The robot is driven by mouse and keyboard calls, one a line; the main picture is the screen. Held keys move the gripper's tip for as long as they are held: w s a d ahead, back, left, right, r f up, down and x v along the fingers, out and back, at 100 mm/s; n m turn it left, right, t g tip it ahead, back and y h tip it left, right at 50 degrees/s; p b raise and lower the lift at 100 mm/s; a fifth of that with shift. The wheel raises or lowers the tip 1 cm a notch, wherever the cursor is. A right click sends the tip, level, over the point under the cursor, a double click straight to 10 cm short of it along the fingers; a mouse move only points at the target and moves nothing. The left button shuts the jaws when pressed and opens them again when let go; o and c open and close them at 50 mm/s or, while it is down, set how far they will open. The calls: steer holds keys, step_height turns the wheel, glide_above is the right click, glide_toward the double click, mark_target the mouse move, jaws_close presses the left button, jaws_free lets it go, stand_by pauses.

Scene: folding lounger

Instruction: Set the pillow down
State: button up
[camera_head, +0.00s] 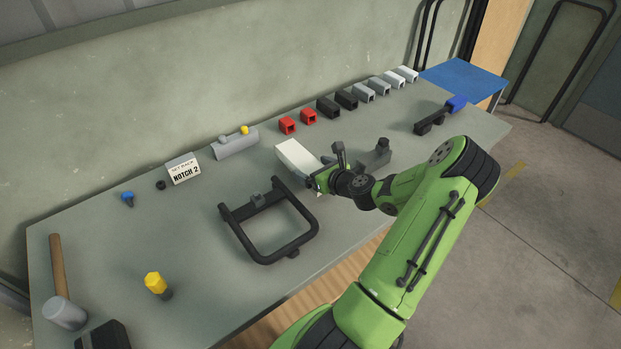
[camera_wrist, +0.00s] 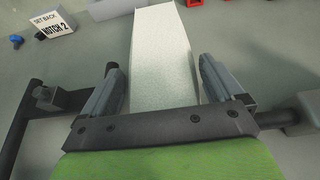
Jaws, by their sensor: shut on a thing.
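The pillow is a long off-white block (camera_head: 295,153). It also shows in the wrist view (camera_wrist: 163,50), running away from the camera between the two fingers. My gripper (camera_head: 313,178) is shut on the pillow's near end; in the wrist view my gripper (camera_wrist: 158,72) has one grey finger on each side of it. The pillow is over the grey table, behind and right of a black folding frame (camera_head: 295,252). I cannot tell whether its underside touches the table, and its near end is partly hidden by my gripper.
A "NOTCH 2" card (camera_head: 184,169) and a grey block with a yellow knob (camera_head: 236,143) stand left of the pillow. Red tubes (camera_head: 288,125) and a row of dark and grey ones lie behind it. A dark bracket (camera_head: 378,155) stands right. The table's left middle has free room.

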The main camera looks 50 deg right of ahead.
step_height(320, 180, down, 4)
steer(key=shift+w+r+b, duration=0.1)
steer(key=shift+b, duration=0.45)
steer(key=shift+r, duration=0.1)
steer(key=o, duration=0.8)
